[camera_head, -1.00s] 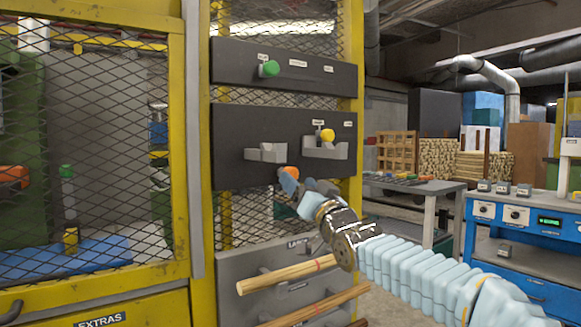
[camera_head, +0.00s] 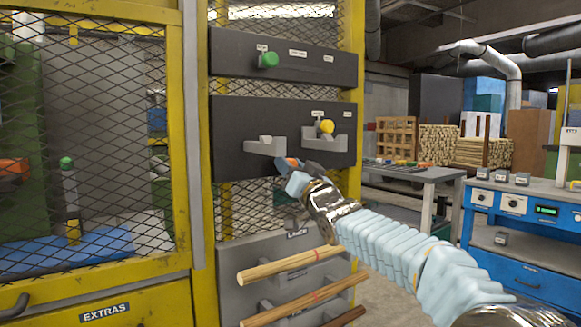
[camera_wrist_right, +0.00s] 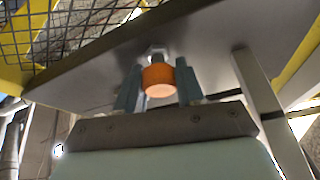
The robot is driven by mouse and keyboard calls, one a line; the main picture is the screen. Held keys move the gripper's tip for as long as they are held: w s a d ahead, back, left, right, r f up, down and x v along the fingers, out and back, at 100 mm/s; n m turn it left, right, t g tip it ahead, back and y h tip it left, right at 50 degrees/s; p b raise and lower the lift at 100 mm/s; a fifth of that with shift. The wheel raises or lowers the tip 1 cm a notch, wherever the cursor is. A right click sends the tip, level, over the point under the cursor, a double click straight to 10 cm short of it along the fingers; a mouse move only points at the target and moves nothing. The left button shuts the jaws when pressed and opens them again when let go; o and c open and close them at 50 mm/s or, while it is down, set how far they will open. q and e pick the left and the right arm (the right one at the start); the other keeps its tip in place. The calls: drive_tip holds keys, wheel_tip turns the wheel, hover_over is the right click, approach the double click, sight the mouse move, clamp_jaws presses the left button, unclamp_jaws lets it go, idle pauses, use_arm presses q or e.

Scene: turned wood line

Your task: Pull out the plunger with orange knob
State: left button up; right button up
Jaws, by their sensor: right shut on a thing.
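The orange knob (camera_wrist_right: 158,79) sits between the two fingers of my right gripper (camera_wrist_right: 158,88) in the right wrist view, with a metal stem behind it leading to the dark panel. In the head view a small bit of orange knob (camera_head: 293,161) shows at the lower part of the middle dark panel (camera_head: 230,140), largely covered by the gripper. My right gripper (camera_head: 289,166) is shut on the knob. How far the stem stands out of the panel is hard to tell. My left gripper is not in view.
A green knob (camera_head: 268,59) is on the upper panel and a yellow knob (camera_head: 326,126) is above a grey bracket (camera_head: 336,144). Another grey bracket (camera_head: 265,146) juts out just above my gripper. Wooden rods (camera_head: 290,266) rest below. A blue bench (camera_head: 530,240) stands at right.

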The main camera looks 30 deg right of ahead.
sight(294, 162)
clamp_jaws()
drive_tip(key=shift+s+f, duration=0.1)
drive_tip(key=shift+f, duration=0.05)
drive_tip(key=s+b, duration=0.2)
drive_tip(key=s, duration=0.1)
drive_tip(key=shift+d, duration=0.15)
drive_tip(key=shift+w, duration=0.1)
drive_tip(key=o, duration=1)
unclamp_jaws()
drive_tip(key=shift+s, duration=0.2)
drive_tip(key=shift+o, duration=0.2)
